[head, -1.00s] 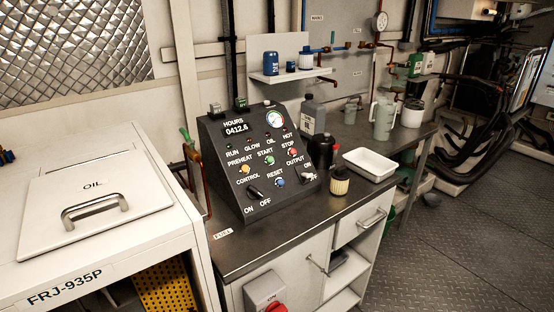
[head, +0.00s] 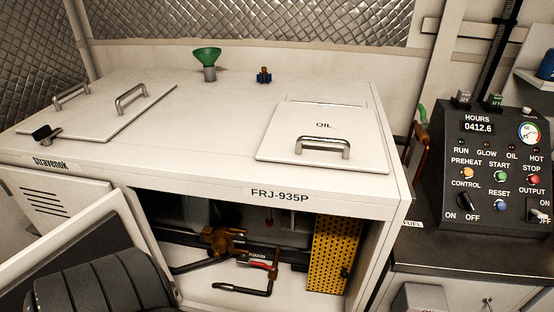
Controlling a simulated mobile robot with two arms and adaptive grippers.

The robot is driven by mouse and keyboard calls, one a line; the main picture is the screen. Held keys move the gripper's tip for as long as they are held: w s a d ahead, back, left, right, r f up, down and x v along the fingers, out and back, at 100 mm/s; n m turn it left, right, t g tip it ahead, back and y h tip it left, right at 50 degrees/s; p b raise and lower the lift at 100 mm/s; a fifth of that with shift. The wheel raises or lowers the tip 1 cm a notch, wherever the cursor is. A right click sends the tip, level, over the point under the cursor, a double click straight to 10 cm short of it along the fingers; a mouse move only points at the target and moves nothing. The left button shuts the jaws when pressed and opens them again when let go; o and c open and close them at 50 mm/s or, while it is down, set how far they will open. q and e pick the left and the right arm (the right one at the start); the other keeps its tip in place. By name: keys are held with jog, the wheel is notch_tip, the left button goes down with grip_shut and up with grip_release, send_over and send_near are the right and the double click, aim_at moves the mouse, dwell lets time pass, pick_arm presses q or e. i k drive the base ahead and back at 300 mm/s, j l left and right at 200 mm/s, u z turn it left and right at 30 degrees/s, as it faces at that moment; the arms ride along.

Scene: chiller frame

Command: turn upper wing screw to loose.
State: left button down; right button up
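No part that I can surely name as the upper wing screw shows in the head view. A small dark knob with a wing-like top (head: 46,133) sits on the front left of the white cabinet's top (head: 215,115); I cannot tell whether it is a wing screw. A small blue and brass fitting (head: 263,75) stands at the back of the top. Inside the open front bay are a brass fitting (head: 222,240) and a red-labelled valve (head: 260,264) on dark pipes. Neither of my grippers is in view.
An open door (head: 75,235) stands out at the cabinet's left front. A yellow perforated panel (head: 333,255) is in the bay. The OIL lid (head: 318,133) is closed. A green funnel (head: 207,60) stands at the back. A control panel (head: 495,165) is at the right.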

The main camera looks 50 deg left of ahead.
aim_at(241, 238)
jog(key=u, duration=1.95)
